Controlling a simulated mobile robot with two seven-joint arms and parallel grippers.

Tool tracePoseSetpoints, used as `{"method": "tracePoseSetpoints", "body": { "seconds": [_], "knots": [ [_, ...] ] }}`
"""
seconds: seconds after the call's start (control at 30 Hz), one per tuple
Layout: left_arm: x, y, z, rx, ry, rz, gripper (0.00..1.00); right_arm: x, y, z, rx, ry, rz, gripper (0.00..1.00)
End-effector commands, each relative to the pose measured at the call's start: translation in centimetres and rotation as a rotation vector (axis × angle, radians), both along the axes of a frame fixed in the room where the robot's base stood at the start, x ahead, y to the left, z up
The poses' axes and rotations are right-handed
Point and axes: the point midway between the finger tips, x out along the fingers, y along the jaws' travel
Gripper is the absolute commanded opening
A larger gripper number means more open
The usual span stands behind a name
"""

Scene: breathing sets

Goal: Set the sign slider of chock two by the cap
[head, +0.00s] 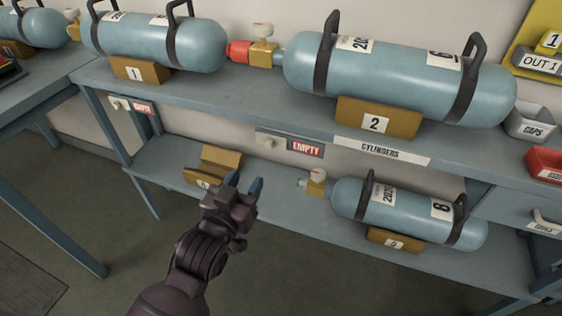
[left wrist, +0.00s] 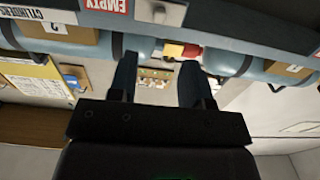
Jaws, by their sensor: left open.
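Chock two (head: 375,117) is a brown block marked 2 under the large blue cylinder on the upper shelf. Below it to the left, on the shelf's front edge, is a sign slider with a white cap (head: 268,143) and a red EMPTY sign (head: 307,149) to the cap's right. The cap (left wrist: 158,14) and EMPTY sign (left wrist: 105,5) show upside down at the top of the left wrist view. My left gripper (head: 244,184) is open and empty, below and left of the cap in the head view, apart from it. My right gripper is not in view.
Another EMPTY slider (head: 120,103) is under chock one (head: 141,72). The lower shelf holds a small cylinder (head: 410,212) at the right and an empty chock (head: 220,158) behind my gripper. A grey CAPS bin (head: 530,122) stands at the right. Floor in front is clear.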

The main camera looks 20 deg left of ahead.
Motion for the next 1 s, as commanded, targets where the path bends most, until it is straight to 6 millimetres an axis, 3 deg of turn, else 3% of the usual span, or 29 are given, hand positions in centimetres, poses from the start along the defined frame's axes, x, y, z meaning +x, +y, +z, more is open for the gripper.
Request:
{"method": "tracePoseSetpoints", "body": {
  "seconds": [0.27, 0.7, 1.0],
  "knots": [
    [1.9, -0.1, 0.1, -0.001, -0.006, -0.001, 0.45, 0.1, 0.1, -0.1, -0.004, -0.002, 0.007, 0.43],
    [7.7, -0.4, -0.1, -0.001, -0.003, -0.001, 0.45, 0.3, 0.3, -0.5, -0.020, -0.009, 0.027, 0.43],
    [10.4, -0.4, 0.0, -0.001, -0.004, -0.001, 0.45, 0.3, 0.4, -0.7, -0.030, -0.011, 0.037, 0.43]
  ]
}}
